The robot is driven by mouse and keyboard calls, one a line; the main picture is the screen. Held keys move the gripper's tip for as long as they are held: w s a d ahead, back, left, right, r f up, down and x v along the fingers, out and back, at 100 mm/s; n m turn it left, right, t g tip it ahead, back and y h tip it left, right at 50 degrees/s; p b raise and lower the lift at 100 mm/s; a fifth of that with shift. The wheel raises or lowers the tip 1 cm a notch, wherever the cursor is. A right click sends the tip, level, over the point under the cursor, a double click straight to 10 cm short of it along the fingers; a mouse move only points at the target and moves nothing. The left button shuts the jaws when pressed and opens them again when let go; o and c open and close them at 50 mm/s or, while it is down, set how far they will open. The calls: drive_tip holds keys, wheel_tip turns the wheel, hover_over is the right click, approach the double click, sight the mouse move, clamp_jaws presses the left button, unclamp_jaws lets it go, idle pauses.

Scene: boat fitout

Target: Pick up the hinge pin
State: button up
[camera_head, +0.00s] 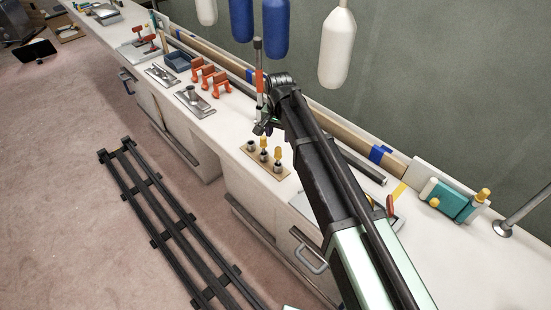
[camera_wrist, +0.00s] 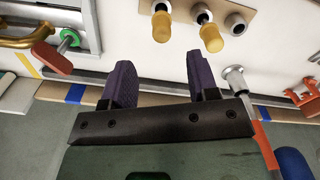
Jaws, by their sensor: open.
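Two yellow-headed pins stand in metal sockets on a small wooden block (camera_head: 257,158). I take one of them as the hinge pin, but cannot tell which. In the wrist view the left yellow-headed pin (camera_wrist: 161,25) and the right yellow-headed pin (camera_wrist: 210,36) show at the top, beyond the fingertips. A third socket (camera_wrist: 235,24) beside them looks empty. My gripper (camera_wrist: 162,66) is open, with two purple-grey fingers apart and nothing between them. In the head view my gripper (camera_head: 263,127) is just behind the block, apart from the pins.
An orange-handled tool (camera_head: 259,82) stands upright close behind my gripper. Orange clamps (camera_head: 211,76) and metal plates (camera_head: 194,101) lie farther left on the bench. A teal device (camera_head: 450,200) is at the right. White and blue bottles (camera_head: 337,47) hang above the bench.

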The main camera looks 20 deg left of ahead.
sight(278, 148)
wheel_tip(278, 148, down, 9)
drive_tip(key=b, duration=0.7)
drive_tip(key=shift+a, duration=0.15)
drive_tip(key=shift+r, duration=0.2)
drive_tip(key=c, duration=1)
wheel_tip(278, 148, up, 20)
drive_tip(key=p, duration=2)
